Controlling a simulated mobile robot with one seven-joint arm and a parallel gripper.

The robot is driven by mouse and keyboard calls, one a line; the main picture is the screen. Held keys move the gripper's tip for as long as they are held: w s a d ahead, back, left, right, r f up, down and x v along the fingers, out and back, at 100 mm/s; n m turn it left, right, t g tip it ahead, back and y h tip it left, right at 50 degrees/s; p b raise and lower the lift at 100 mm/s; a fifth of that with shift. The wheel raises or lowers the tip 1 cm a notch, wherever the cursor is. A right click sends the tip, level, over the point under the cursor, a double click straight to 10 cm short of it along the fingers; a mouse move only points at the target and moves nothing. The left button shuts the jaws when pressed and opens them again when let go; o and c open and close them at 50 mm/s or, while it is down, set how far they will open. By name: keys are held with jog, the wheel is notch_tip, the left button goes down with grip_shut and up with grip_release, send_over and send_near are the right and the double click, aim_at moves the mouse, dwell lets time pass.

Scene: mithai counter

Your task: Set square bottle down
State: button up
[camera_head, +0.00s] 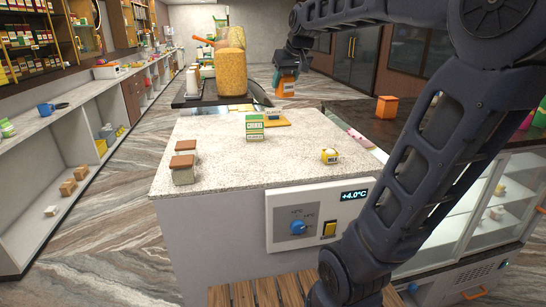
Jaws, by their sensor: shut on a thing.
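My gripper (285,76) is at the far end of my arm, near the top middle of the head view. It points down and is shut on a small orange square bottle (286,90) with a pale label. The bottle looks upright and appears above the far end of the speckled counter (215,155). I cannot tell how high it is above any surface. The gripper covers the bottle's top. A green and white carton (254,127) and a yellow board (276,117) stand on the counter nearer to me.
A small yellow and white jar (330,156) stands front right on the counter. Two brown-lidded containers (183,170) stand at left. A large yellow-filled jar (231,72) stands beyond, left of the gripper. An orange box (386,107) sits on the dark counter at right. The speckled counter's middle is clear.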

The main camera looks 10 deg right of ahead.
jog(key=s+a+n, duration=0.1)
jog(key=s+a, duration=0.2)
jog(key=a, duration=0.2)
jog(key=shift+y, duration=0.3)
jog(key=f, duration=2)
jog(key=shift+w+d, duration=0.15)
jog(key=shift+d, duration=0.05)
jog(key=shift+f, duration=0.2)
jog(key=o, duration=1.1)
jog(key=shift+r, duration=0.1)
